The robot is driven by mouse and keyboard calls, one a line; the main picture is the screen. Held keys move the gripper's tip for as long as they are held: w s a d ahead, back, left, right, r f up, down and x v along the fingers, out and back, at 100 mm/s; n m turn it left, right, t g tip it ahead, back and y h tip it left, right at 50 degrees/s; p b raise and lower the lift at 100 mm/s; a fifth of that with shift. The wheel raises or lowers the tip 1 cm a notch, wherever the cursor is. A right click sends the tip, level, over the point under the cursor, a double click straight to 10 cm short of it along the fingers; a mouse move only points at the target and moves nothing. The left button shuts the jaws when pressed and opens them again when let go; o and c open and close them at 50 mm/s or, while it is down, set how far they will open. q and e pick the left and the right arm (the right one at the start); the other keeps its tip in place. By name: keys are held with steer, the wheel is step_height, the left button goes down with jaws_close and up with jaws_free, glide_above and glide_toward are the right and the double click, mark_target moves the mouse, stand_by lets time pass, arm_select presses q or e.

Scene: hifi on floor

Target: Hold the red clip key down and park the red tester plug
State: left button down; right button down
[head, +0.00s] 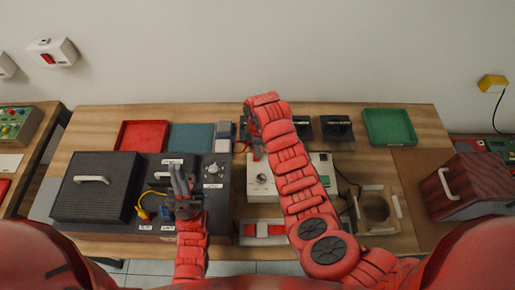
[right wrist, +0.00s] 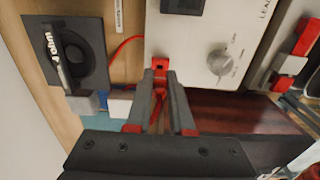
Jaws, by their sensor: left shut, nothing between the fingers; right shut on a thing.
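Whether the plug sits in a hole is not clear. In the head view my right arm hides most of that gripper; the tester's dial face (head: 260,178) shows left of the arm. My left gripper (head: 178,172) is shut and empty, its fingers over the dark panel (head: 215,205) of the hifi unit. I cannot make out the red clip key; the left fingers may cover it.
A yellow plug (head: 143,213) on a yellow cable lies left of my left gripper. A black box with a handle (head: 92,180) stands farther left. A red tray (head: 142,135) and a green tray (head: 388,127) lie at the back. A 4 ohm block (right wrist: 75,55) is beside the tester.

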steer(key=shift+b, duration=0.4)
stand_by(0.8)
steer(key=shift+f+b, duration=0.55)
stand_by(0.4)
steer(key=shift+s+f+b, duration=0.2)
steer(key=shift+s+b, duration=0.05)
steer(key=shift+b, duration=0.05)
stand_by(0.4)
steer(key=shift+w+r+p, duration=0.15)
steer(key=shift+r+p, duration=0.05)
steer(key=shift+r, duration=1.05)
steer(key=shift+w+r+p, duration=0.1)
steer(key=shift+r+p, duration=0.1)
steer(key=shift+r, duration=1.05)
steer(key=shift+s+f, duration=0.1)
